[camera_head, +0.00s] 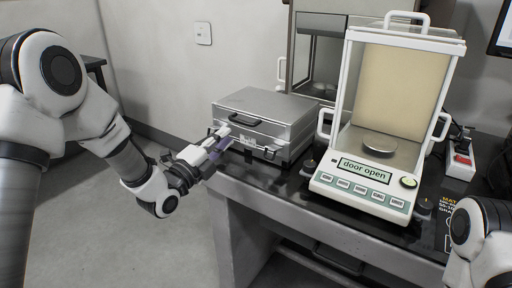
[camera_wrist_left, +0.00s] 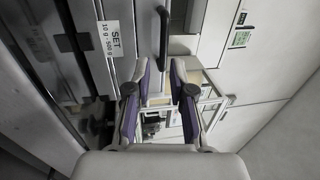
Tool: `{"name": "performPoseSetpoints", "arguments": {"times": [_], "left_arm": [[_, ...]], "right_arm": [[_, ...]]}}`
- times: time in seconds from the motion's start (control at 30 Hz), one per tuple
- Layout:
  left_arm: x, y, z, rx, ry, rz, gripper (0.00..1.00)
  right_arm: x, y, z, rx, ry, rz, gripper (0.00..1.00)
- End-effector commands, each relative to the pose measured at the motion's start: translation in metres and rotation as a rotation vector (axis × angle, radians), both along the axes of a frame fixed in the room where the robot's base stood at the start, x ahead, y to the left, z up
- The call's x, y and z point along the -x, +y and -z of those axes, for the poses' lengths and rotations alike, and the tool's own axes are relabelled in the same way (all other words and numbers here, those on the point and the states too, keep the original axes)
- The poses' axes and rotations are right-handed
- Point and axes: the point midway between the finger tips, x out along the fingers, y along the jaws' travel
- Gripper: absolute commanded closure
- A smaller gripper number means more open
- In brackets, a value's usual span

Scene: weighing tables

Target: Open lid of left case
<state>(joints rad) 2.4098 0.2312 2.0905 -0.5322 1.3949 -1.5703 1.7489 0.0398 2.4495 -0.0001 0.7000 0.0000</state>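The left case is a closed silver metal case (camera_head: 268,103) on the dark table, left of the balance. It has a black handle (camera_head: 244,120) on its front, which also shows in the left wrist view as a black handle (camera_wrist_left: 162,38). A white label (camera_wrist_left: 115,38) reading "SET 10 g - 500 g" shows beside the handle there. My left gripper (camera_head: 226,138) is at the front left of the case. In the left wrist view its purple-lined fingers (camera_wrist_left: 158,74) are apart, with nothing clearly held between them. Contact with the case cannot be told. My right gripper is out of view.
A white balance (camera_head: 361,185) with a glass housing and a "door open" display stands right of the case. A glass-fronted cabinet (camera_head: 318,60) stands behind. A power strip (camera_head: 461,158) lies at the right. Open floor (camera_head: 150,235) is left of the table.

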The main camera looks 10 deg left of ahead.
Motion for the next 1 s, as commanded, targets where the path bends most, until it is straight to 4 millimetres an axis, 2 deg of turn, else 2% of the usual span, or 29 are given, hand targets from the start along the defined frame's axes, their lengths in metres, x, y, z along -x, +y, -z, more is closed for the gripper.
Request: {"name": "performPoseSetpoints", "arguments": {"times": [0.17,0.4,0.5,0.77,0.83,0.87,1.0], "left_arm": [[-0.015,-0.006,-0.009,-0.004,-0.010,0.001,0.78],[-0.057,-0.022,-0.016,-0.003,-0.007,0.000,0.78],[-0.068,-0.025,-0.018,0.000,-0.005,0.000,0.78],[-0.072,-0.027,-0.018,0.000,-0.003,-0.001,0.78],[-0.072,-0.027,-0.018,0.000,-0.003,-0.001,0.95],[-0.072,-0.027,-0.018,0.000,-0.003,-0.001,1.00],[-0.072,-0.026,-0.018,0.000,-0.003,-0.001,1.00]], "right_arm": [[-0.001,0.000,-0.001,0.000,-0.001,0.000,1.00],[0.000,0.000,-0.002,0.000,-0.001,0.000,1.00],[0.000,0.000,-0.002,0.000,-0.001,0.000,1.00],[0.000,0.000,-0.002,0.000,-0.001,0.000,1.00],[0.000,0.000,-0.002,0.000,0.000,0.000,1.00],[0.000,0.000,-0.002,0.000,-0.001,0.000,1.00],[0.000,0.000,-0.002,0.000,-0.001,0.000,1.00]]}}
